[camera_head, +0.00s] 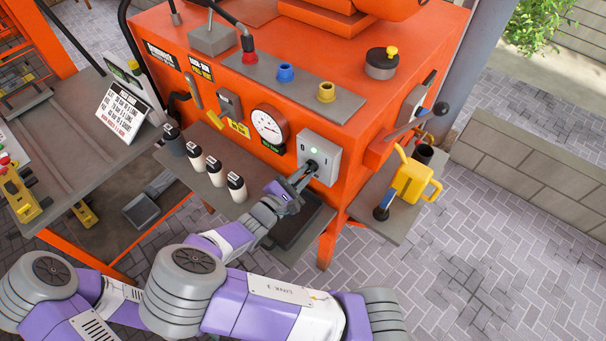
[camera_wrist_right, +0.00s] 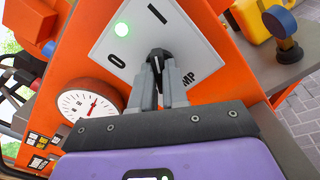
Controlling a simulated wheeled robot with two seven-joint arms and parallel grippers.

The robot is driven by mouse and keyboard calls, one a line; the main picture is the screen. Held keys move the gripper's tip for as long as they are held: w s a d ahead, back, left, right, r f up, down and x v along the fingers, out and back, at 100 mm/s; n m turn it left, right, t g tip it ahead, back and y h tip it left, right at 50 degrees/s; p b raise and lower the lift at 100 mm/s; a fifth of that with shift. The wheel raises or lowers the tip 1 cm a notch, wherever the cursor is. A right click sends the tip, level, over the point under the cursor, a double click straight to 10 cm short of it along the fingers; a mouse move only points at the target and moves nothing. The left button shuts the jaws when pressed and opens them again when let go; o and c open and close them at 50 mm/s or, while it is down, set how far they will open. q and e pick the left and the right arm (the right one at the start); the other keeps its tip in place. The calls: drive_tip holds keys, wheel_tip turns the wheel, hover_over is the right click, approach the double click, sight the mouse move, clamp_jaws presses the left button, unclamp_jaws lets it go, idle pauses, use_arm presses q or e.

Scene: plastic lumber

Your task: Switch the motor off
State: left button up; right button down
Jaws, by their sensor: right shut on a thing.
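A light grey switch panel (camera_head: 320,153) is on the front of the orange machine, right of the round gauge. In the right wrist view the panel (camera_wrist_right: 184,42) carries a lit green lamp (camera_wrist_right: 123,29), the marks "0" and "I", and a partly hidden label ending in "MP". My right gripper (camera_head: 302,177) is at the panel. In the wrist view its fingers are shut on the black switch knob (camera_wrist_right: 159,60), which stands near the lower middle of the panel. The fingers hide part of the knob, and I cannot tell which mark it points at. My left gripper is not in view.
The gauge (camera_head: 268,127) sits just left of the panel. Several capped bottles (camera_head: 215,172) stand on the grey shelf at left. A yellow jug (camera_head: 411,181) stands on the right side shelf. A lever with a red collar (camera_head: 249,52) rises from the machine's top.

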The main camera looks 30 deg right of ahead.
drive_tip(key=shift+w+n+p, duration=0.15)
drive_tip(key=shift+n+p, duration=6.1)
drive_tip(key=shift+n, duration=0.75)
drive_tip(key=c, duration=1.1)
unclamp_jaws()
drive_tip(key=shift+c, duration=0.2)
drive_tip(key=shift+a, duration=0.15)
